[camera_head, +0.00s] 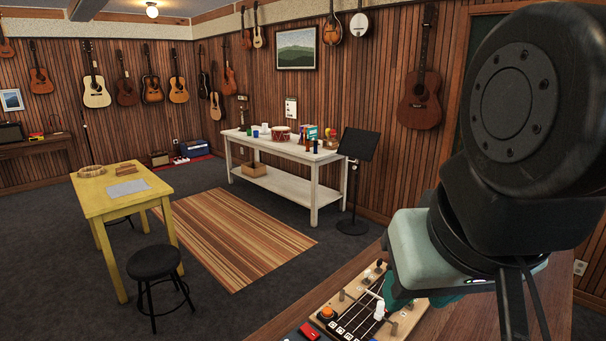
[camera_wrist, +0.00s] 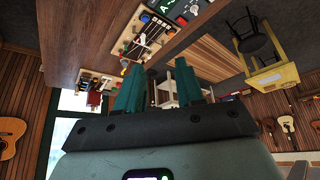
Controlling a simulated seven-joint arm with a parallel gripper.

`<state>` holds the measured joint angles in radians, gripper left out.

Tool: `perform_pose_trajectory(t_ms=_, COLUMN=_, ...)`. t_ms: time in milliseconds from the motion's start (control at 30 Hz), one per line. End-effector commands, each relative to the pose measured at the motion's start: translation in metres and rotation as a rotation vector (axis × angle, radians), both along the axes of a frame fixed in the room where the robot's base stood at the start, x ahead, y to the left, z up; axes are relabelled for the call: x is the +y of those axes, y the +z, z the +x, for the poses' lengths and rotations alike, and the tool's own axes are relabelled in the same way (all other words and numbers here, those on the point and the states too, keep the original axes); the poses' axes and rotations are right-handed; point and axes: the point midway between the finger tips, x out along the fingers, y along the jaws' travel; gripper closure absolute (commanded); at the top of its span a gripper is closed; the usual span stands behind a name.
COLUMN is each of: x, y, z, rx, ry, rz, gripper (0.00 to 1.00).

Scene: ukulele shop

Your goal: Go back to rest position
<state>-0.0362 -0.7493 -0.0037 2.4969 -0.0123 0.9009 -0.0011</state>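My gripper (camera_wrist: 159,78) shows two teal fingers in the wrist view, spread apart with nothing between them. In the head view its pale green body (camera_head: 415,250) hangs at the right, over the brown workbench. Its fingers are mostly hidden there; only some teal shows below the body. A light wooden board (camera_head: 408,320) with black strips, strings and several knobs lies on the workbench to the lower left of the gripper. The board also shows at the top of the wrist view (camera_wrist: 149,38), apart from the fingers as far as I can tell.
A white upright piece (camera_head: 379,309) and an orange button (camera_head: 327,312) are on the board. A red item (camera_head: 308,331) lies beside it. A music stand (camera_head: 357,150), a white table (camera_head: 270,149) and a yellow table (camera_head: 110,203) stand farther off. The air above the board's left looks free.

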Motion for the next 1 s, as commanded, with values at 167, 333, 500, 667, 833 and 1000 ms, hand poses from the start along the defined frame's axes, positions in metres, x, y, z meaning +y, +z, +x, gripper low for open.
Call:
perform_pose_trajectory(t_ms=167, x=0.0, y=0.001, z=0.001, rx=0.002, ry=0.0, rz=-0.001, gripper=0.77)
perform_pose_trajectory(t_ms=333, x=0.001, y=0.005, z=0.02, rx=0.027, ry=0.008, rz=-0.01, gripper=1.0)
perform_pose_trajectory(t_ms=500, x=0.004, y=0.009, z=0.065, rx=0.081, ry=0.029, rz=-0.028, gripper=1.0)
perform_pose_trajectory(t_ms=667, x=0.008, y=0.002, z=0.118, rx=0.137, ry=0.054, rz=-0.046, gripper=1.0)
perform_pose_trajectory(t_ms=833, x=0.013, y=-0.019, z=0.174, rx=0.197, ry=0.081, rz=-0.059, gripper=1.0)
perform_pose_trajectory(t_ms=1000, x=0.019, y=-0.053, z=0.228, rx=0.255, ry=0.109, rz=-0.067, gripper=1.0)
